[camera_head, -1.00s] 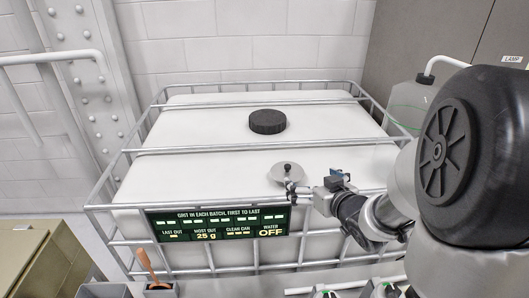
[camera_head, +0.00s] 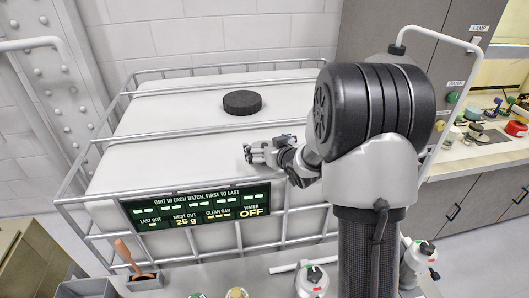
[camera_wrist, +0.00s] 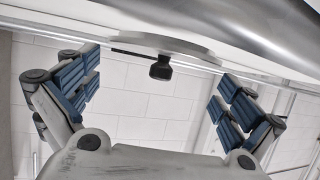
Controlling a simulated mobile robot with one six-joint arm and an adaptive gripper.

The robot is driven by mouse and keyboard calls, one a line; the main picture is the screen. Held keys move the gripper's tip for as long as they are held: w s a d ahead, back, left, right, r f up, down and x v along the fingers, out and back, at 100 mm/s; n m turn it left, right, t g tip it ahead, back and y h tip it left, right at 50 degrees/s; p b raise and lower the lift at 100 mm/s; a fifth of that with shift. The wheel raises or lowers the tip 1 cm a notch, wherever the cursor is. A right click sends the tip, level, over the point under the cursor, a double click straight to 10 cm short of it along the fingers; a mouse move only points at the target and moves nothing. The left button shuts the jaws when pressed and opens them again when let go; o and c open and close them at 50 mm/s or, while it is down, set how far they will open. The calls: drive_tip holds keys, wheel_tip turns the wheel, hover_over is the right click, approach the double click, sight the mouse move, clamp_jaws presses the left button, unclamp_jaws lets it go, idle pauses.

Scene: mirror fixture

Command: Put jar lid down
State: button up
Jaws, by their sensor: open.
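The jar lid is a pale grey disc with a black knob. In the wrist view the lid (camera_wrist: 190,45) lies at the top of the picture on or against a white surface, its knob pointing down in the picture. My gripper (camera_wrist: 160,78) has its two blue-padded fingers spread wide on either side of the knob, with clear space around it. In the head view my gripper (camera_head: 258,153) is low over the front part of the white tank top (camera_head: 170,135). There I cannot make out the lid clearly against the gripper and the white top.
A black round cap (camera_head: 242,103) stands on the tank behind my gripper. Metal cage bars (camera_head: 190,139) cross the tank top. A dark sign (camera_head: 200,207) hangs at the front. A bench with several small items (camera_head: 490,145) is at the right. The tank's left part is clear.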

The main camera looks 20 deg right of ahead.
sight(264, 144)
drive_tip(key=shift+x, duration=0.85)
drive_tip(key=shift+s, duration=0.1)
drive_tip(key=shift+c, duration=0.4)
drive_tip(key=c, duration=0.8)
drive_tip(key=shift+r, duration=0.15)
wheel_tip(264, 144, up, 20)
drive_tip(key=p, duration=0.7)
